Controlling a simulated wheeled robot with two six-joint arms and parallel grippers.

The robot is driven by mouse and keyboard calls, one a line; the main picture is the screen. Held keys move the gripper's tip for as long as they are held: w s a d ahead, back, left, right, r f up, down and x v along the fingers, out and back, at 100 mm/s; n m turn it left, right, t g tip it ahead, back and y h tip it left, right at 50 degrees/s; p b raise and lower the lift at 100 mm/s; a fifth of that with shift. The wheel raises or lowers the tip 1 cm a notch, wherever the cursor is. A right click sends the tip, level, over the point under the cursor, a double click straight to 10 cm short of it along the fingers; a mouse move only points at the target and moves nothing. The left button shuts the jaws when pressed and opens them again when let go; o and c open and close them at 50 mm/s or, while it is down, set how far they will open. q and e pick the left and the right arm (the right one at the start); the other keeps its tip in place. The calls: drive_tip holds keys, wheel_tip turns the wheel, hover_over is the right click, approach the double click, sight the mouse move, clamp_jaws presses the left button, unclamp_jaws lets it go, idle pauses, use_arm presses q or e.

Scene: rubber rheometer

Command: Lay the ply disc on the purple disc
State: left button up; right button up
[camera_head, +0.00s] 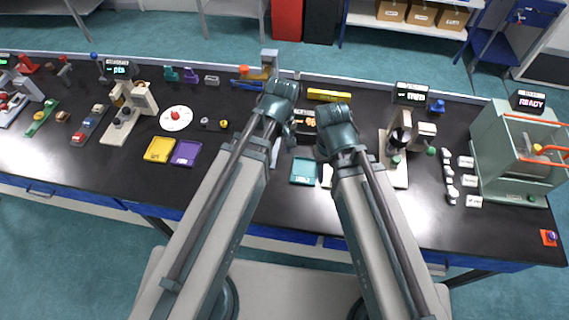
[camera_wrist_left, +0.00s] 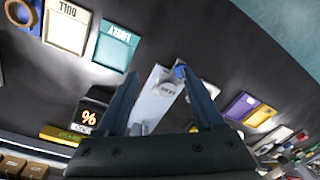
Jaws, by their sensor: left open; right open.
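I cannot single out a ply disc or a purple disc for sure. A purple tray (camera_head: 185,152) lies beside a yellow tray in the head view; the purple tray also shows in the left wrist view (camera_wrist_left: 240,106). In the left wrist view a tan ring (camera_wrist_left: 20,12) lies on a blue surface at the top left corner. My left gripper (camera_wrist_left: 157,76) is open and empty, its fingers spread above a pale labelled device (camera_wrist_left: 158,95) with a blue knob. My right gripper (camera_head: 322,152) is open in the head view, mostly hidden by its own wrist.
A teal tray (camera_head: 304,171) lies between my arms. A yellow bar (camera_head: 328,95) and a small display (camera_head: 303,122) stand behind it. A white plate with a red centre (camera_head: 176,118) is at left. A green-framed machine (camera_head: 518,150) stands at right. Bare black tabletop lies front left.

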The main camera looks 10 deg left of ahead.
use_arm(q)
drive_tip(key=s+d+m, duration=0.3)
drive_tip(key=s+m, duration=0.3)
drive_tip(key=m, duration=0.4)
drive_tip(key=shift+d, duration=0.15)
drive_tip(key=shift+s, duration=0.1)
